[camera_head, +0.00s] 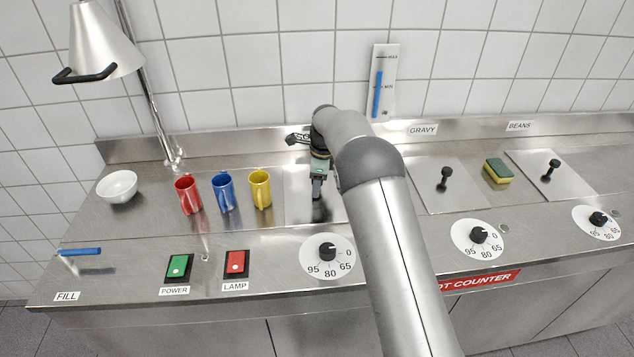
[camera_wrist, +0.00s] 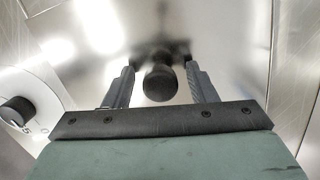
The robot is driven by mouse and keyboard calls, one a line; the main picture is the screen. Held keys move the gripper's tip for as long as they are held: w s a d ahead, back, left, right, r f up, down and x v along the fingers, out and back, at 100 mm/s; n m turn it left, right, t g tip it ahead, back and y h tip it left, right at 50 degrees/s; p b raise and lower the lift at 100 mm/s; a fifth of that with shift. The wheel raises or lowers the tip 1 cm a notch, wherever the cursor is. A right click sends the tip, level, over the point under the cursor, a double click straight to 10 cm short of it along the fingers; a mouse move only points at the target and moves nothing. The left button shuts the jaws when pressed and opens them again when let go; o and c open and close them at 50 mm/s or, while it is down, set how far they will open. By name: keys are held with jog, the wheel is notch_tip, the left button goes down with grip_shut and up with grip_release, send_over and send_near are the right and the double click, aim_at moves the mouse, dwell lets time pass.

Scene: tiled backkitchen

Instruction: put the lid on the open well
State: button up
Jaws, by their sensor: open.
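My gripper (camera_head: 318,184) is low over a flat steel lid (camera_head: 298,208), right of the mugs. In the wrist view my gripper (camera_wrist: 160,70) is open, with one finger on each side of the lid's round black knob (camera_wrist: 160,85); I cannot tell whether they touch it. The lid's sheet (camera_wrist: 190,25) fills the wrist view's middle. Two more lids with black knobs are in the counter: one below the GRAVY label (camera_head: 445,182), one below BEANS (camera_head: 550,172). I see no open well; my arm hides part of the counter left of the GRAVY lid.
Red (camera_head: 187,195), blue (camera_head: 224,193) and yellow (camera_head: 260,189) mugs stand left of my gripper. A white bowl (camera_head: 117,187) is farther left. A sponge (camera_head: 497,171) lies between the right-hand lids. Dials and switches line the front. A lamp (camera_head: 103,42) hangs at upper left.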

notch_tip(320, 180, up, 11)
jog(key=d+b, duration=0.1)
jog(key=d, duration=0.1)
jog(key=s+d+r+n, duration=0.3)
jog(key=s+d+r, duration=0.3)
jog(key=s+d+n, duration=0.4)
jog(key=s+n, duration=0.1)
jog(key=s, duration=0.6)
jog(key=s+d+n, duration=0.4)
jog(key=s+d, duration=0.1)
jog(key=s, duration=0.6)
jog(key=s+d+f+n, duration=0.1)
jog(key=s+f+n, duration=0.2)
jog(key=s, duration=0.4)
jog(key=s+d+f+n+h, duration=0.1)
jog(key=s+f+n, duration=0.2)
jog(key=s, duration=0.5)
jog(key=shift+s+d+t, duration=0.2)
jog(key=shift+d+t, duration=0.2)
